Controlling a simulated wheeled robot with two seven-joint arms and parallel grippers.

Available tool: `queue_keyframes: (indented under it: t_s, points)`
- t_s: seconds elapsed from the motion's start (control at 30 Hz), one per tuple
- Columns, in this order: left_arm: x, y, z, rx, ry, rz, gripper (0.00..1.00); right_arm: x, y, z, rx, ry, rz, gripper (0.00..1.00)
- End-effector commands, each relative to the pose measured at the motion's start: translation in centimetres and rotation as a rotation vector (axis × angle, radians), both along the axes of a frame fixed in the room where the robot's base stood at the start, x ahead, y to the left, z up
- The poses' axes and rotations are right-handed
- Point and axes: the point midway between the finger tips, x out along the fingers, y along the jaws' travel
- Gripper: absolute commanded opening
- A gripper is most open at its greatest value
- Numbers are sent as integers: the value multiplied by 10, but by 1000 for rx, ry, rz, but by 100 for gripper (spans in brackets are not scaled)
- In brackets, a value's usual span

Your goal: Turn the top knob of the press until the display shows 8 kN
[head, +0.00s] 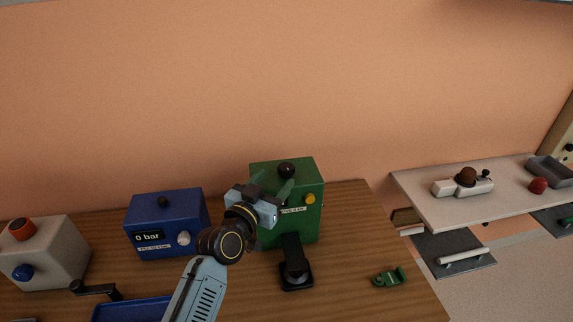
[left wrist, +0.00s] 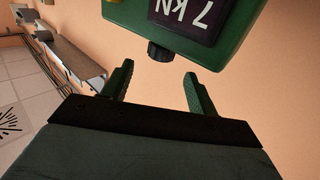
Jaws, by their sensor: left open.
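The green press (head: 312,175) stands on the wooden table near its right end. Its black top knob (head: 286,170) shows in the head view, and in the left wrist view the knob (left wrist: 158,52) appears upside down. The press display (left wrist: 182,14) reads 7 kN in the left wrist view; my gripper hides it in the head view. My left gripper (head: 271,187) is open and empty in front of the press. In the left wrist view its green fingertips (left wrist: 158,72) lie on either side of the knob's line, just short of it. My right gripper is not in view.
A blue box (head: 168,212) reading 0 bar and a grey box (head: 50,255) with an orange knob stand to the left. A black stand (head: 296,278) sits before the press, and a small green part (head: 388,278) lies to the right. A side shelf (head: 440,215) stands further right.

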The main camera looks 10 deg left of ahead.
Motion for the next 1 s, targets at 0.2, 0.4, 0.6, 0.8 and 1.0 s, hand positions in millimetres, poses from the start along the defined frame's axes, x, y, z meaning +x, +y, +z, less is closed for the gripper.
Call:
queue_keyframes:
  t_s: [0.2, 0.4, 0.6, 0.8, 1.0]
  points:
    - [39, -10, 0, 0, 0, 0, 59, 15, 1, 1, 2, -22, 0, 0]
    - [61, -16, -1, 1, 2, -1, 59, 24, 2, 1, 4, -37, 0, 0]
    - [69, -19, -1, 0, 1, 0, 59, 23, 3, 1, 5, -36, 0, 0]
    - [69, -19, -1, 1, 2, 0, 59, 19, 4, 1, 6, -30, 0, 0]
    - [69, -19, -1, 1, 2, 0, 40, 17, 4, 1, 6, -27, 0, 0]
